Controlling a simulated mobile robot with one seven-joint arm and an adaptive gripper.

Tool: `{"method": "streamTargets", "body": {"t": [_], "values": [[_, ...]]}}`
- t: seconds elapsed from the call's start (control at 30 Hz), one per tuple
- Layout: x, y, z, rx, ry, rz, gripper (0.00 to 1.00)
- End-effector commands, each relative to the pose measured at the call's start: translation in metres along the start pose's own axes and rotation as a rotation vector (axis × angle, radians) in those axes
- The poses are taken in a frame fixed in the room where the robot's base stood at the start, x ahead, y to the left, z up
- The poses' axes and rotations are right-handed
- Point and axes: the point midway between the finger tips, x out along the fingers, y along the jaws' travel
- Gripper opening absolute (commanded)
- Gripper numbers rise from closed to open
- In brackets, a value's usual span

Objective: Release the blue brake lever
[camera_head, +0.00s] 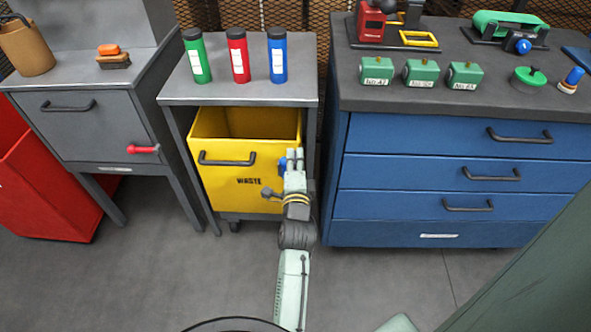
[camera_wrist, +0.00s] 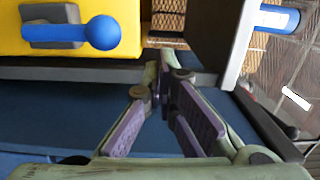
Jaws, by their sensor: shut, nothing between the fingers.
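The blue brake lever (camera_wrist: 75,34) has a round blue knob and sits on a dark grey bracket on the yellow waste bin. In the head view a small part of the blue lever (camera_head: 283,163) shows at the left side of my gripper, which hides the rest. My gripper (camera_head: 295,154) is in front of the bin's right side. In the wrist view its fingers (camera_wrist: 166,62) come together at the tips with nothing between them. The lever is up and to the left of the fingertips there, with a visible gap.
The yellow waste bin (camera_head: 222,178) stands on casters under a grey table (camera_head: 220,95) bearing three bottles. A blue drawer cabinet (camera_head: 400,172) stands close on the right. A grey cabinet (camera_head: 85,140) with a red handle is on the left. The floor in front is clear.

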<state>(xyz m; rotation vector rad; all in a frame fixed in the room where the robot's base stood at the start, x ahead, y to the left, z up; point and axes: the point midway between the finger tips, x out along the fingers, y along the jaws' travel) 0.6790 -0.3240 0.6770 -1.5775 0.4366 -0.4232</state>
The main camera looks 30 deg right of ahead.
Motion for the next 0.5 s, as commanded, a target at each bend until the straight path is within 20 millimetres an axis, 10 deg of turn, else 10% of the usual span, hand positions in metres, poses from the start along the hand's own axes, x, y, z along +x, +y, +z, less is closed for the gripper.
{"method": "streamTargets", "body": {"t": [0.5], "values": [[0.000, -0.026, -0.002, -0.001, 0.000, 0.006, 0.00]]}}
